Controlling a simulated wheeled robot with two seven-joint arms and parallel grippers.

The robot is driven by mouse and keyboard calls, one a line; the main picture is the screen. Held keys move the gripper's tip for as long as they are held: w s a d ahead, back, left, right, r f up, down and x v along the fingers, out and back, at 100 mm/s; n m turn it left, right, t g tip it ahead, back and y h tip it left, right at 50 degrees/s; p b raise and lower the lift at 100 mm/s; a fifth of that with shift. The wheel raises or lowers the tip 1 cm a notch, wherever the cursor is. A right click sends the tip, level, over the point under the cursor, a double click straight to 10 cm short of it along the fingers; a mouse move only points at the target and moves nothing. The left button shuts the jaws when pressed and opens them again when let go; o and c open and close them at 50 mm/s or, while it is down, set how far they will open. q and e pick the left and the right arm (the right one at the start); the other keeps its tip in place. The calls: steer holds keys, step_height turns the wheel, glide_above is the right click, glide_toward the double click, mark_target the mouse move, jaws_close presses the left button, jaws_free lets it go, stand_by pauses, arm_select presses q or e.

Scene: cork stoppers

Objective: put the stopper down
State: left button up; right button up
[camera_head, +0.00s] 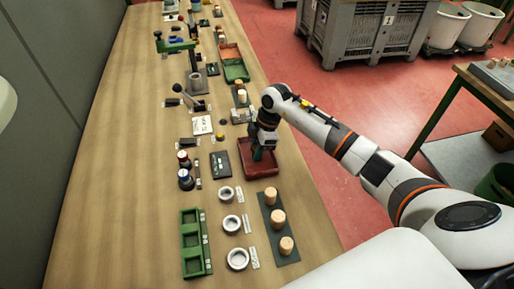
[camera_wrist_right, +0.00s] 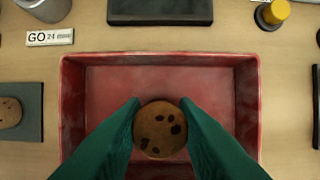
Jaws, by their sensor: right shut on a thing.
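My right gripper (camera_wrist_right: 160,130) is shut on a round cork stopper (camera_wrist_right: 160,128) with dark spots, its green fingers on either side of it in the right wrist view. The stopper is over a red tray (camera_wrist_right: 75,100); how high above the floor of the tray I cannot tell. In the head view the right gripper (camera_head: 260,154) is at the red tray (camera_head: 264,171), and the held stopper is hidden there. Three corks (camera_head: 278,217) stand on a dark strip nearer to me. My left gripper is not in view.
A green tray with compartments (camera_head: 192,228) and white round dishes (camera_head: 232,223) are on the near part of the wooden table. Dark bottles (camera_head: 185,179) stand left of the red tray. A yellow-topped piece (camera_wrist_right: 274,13) is beyond the tray. Bare wood lies along the left side.

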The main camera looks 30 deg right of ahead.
steer(key=o, duration=1)
steer(key=shift+f, duration=0.1)
steer(key=b+v, duration=0.1)
steer(key=v, duration=1.1)
steer(key=shift+d+b, duration=0.15)
steer(key=shift+b, duration=0.15)
